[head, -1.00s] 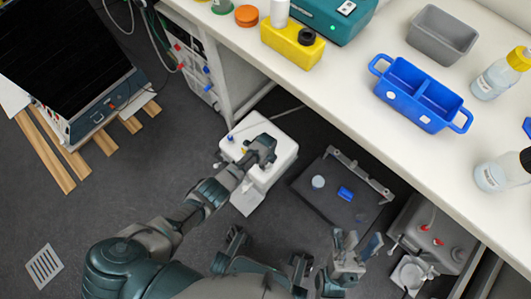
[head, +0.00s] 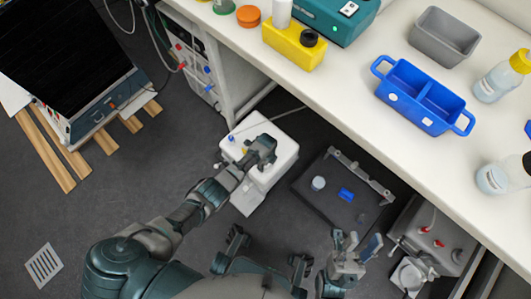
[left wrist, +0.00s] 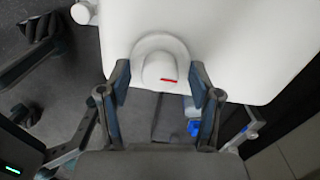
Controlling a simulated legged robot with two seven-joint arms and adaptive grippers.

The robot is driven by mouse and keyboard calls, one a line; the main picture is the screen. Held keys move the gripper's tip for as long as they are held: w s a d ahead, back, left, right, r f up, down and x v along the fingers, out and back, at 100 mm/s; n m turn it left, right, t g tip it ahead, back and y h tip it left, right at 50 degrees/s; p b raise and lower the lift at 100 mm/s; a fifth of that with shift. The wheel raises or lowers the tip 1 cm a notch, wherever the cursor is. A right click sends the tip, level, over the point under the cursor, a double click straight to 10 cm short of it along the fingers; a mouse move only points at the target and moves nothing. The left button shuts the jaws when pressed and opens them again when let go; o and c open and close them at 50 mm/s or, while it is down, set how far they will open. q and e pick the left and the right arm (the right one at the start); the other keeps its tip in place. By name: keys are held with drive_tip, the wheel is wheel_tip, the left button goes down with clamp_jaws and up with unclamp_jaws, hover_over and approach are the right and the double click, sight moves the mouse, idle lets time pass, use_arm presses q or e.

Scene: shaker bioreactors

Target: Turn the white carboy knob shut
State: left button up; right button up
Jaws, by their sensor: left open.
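The white carboy (head: 279,163) stands on the floor beside the bench, partly under my left arm. My left gripper (head: 264,150) is over its near side in the head view. In the left wrist view the white knob (left wrist: 160,66), with a short red mark, sticks out from the carboy body (left wrist: 225,45). My left gripper (left wrist: 160,75) is open, with one finger on each side of the knob and visible gaps between. In the head view the knob is hidden. My right gripper (head: 354,246) is open and empty, low at the right.
A dark platform (head: 335,205) with a small white-capped item and a blue item lies right of the carboy. A grey container (head: 435,235) stands farther right. The bench (head: 345,85) overhangs behind, carrying a blue tray (head: 408,110). Floor left of the carboy is clear.

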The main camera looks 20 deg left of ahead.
use_arm(q)
drive_tip(key=shift+r, duration=0.15)
wheel_tip(320, 180, up, 12)
drive_tip(key=shift+w+f, duration=0.2)
drive_tip(key=shift+f, duration=0.05)
idle(0.6)
